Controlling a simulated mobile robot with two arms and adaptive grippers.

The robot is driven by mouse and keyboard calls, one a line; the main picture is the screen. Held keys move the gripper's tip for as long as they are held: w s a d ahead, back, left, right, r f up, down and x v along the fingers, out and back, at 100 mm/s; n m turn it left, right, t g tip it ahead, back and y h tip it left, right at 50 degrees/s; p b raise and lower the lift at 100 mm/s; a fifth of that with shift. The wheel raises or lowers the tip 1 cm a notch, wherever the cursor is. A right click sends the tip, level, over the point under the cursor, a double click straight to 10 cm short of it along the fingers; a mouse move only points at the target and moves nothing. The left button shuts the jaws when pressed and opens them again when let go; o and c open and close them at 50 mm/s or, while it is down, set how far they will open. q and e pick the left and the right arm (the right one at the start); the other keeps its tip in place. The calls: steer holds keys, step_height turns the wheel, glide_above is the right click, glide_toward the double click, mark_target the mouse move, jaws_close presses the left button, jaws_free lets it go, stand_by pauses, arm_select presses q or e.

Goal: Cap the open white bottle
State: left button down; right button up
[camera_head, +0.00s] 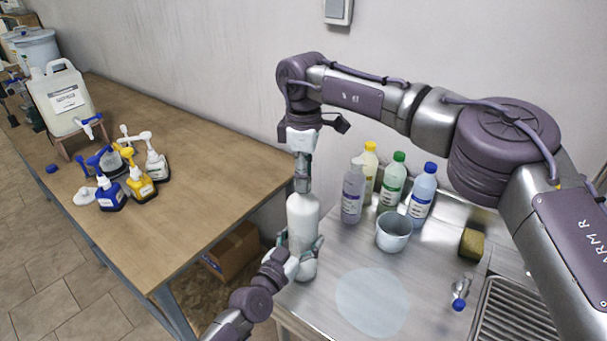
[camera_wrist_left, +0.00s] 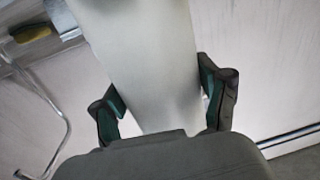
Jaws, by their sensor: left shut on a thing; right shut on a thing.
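The white bottle (camera_head: 303,215) stands upright at the left edge of the metal counter. My left gripper (camera_head: 301,250) is shut around its lower body; the bottle (camera_wrist_left: 150,60) also fills the middle of the left wrist view, between the two fingers of that gripper (camera_wrist_left: 165,105). My right gripper (camera_head: 302,182) points straight down over the bottle's top. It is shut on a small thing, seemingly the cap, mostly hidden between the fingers. The bottle's mouth is hidden behind these fingertips, so I cannot tell whether the cap touches it.
Right of the bottle stand several coloured bottles (camera_head: 391,182) and a pale cup (camera_head: 394,232). A sponge (camera_head: 471,243) and a drain rack (camera_head: 515,313) lie further right. The wooden table (camera_head: 190,195) holds pump bottles (camera_head: 139,173) and a jerrycan (camera_head: 62,100). A cardboard box (camera_head: 233,250) is below.

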steer(key=shift+m, duration=0.9)
steer(key=m, duration=0.3)
steer(key=shift+s+a, duration=0.2)
steer(key=shift+a, duration=0.05)
steer(key=shift+w+d+m, duration=0.15)
steer(key=shift+d+m, duration=0.05)
steer(key=shift+m, duration=0.6)
steer(key=o, duration=0.7)
steer(key=shift+r, duration=0.1)
steer(key=shift+r, duration=2.2)
